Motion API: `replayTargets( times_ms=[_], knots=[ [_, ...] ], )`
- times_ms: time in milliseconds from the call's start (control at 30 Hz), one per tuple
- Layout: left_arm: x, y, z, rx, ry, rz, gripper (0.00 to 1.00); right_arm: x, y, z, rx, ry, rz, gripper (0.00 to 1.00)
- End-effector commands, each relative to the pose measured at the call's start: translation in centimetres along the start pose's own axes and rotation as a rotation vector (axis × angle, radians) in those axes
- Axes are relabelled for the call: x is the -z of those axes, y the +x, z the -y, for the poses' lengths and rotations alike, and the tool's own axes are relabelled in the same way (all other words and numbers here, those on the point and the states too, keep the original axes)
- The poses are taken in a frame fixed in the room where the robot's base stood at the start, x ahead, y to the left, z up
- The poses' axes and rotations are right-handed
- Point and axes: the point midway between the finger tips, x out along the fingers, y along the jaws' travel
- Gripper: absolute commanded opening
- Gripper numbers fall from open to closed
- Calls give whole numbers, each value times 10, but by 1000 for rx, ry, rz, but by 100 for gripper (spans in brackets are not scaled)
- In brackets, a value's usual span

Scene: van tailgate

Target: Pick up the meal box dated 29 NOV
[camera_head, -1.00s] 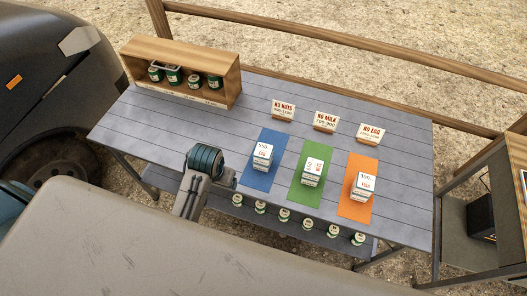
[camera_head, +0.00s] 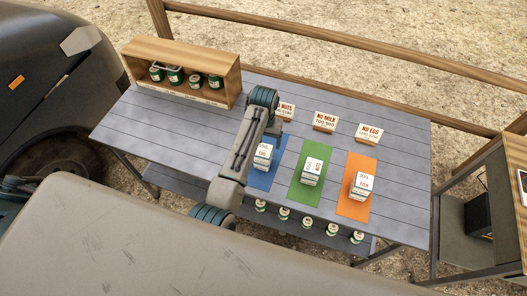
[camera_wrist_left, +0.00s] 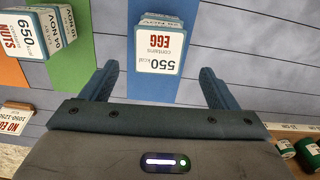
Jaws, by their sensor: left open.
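Small white meal boxes stand in stacks on three mats. The stack on the blue mat (camera_head: 262,177) has a top box (camera_head: 263,152) that reads "contains EGG 550 kcal", upside down, in the left wrist view (camera_wrist_left: 157,50). Its side shows a NOV date; I cannot read the day surely. The green mat's stack (camera_head: 312,170) shows "650 kcal" and "NUTS" in the wrist view. A third stack (camera_head: 362,184) is on the orange mat. My left gripper (camera_wrist_left: 158,75) is open and empty, its fingers apart near the blue mat's stack. In the head view my arm hides its fingertips.
Signs NO MILK (camera_head: 325,121) and NO EGG (camera_head: 368,133) stand behind the mats; the NO NUTS sign (camera_head: 287,111) is partly covered by my arm. A wooden shelf box (camera_head: 185,55) with green cans is at the back left. Several cans line the lower shelf.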

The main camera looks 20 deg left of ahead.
Motion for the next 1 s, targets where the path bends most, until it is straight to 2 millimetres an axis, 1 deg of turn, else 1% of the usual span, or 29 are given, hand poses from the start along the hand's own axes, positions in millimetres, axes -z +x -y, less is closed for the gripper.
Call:
replayTargets(
  times_ms=[133,233,367,400,500,633,800,833,967,1000],
  knots=[
    [-1,9,0,0,0,0,82,0,-5,0,0,0,0,78],
    [-4,17,-1,0,0,3,82,1,-14,-1,0,0,0,78],
    [-10,36,-2,0,1,4,82,3,-28,-2,0,0,0,78],
    [-9,44,-2,1,1,3,82,3,-27,-2,0,0,0,78],
    [-8,54,-2,1,1,1,82,3,-28,-2,0,0,0,78],
    [-8,61,-2,0,0,-1,82,3,-29,-1,1,0,0,78],
    [-8,61,-2,0,0,-2,82,3,-28,-1,1,0,0,78],
    [-8,61,-2,0,0,-2,80,3,-28,-1,1,0,0,78],
    [-8,61,-2,0,0,-2,54,3,-28,-1,1,0,0,78],
    [-8,61,-2,0,0,-1,46,3,-28,-1,1,0,0,78]
  ],
)
